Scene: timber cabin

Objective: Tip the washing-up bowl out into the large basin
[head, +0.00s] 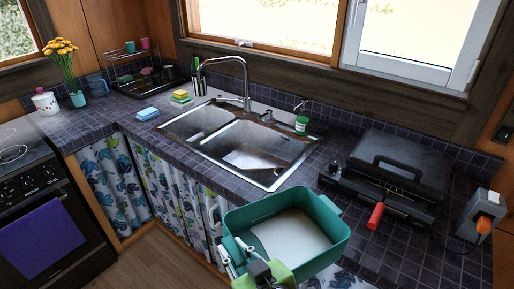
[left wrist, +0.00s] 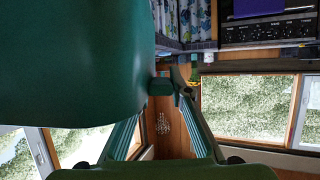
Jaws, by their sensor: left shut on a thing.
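The teal washing-up bowl (head: 240,224) is held up in front of the counter's near edge, roughly upright, with its open top showing. A pale, flat area (head: 290,240) lies inside; I cannot tell whether it is liquid or the bottom. My left gripper (head: 240,258) is shut on the bowl's near-left handle. In the left wrist view the bowl (left wrist: 75,60) fills the upper left and the handle (left wrist: 160,88) lies between my fingertips (left wrist: 165,85). The sink's larger, right basin (head: 262,143) is behind the bowl, apart from it. My right gripper is not seen.
The smaller basin (head: 197,122) is left of the large one. A curved tap (head: 246,80) stands behind them. A green-labelled jar (head: 301,125) stands on the sink's right corner. A black grill (head: 390,180) with a red handle (head: 376,216) sits right of the bowl. Sponges (head: 180,97) lie left.

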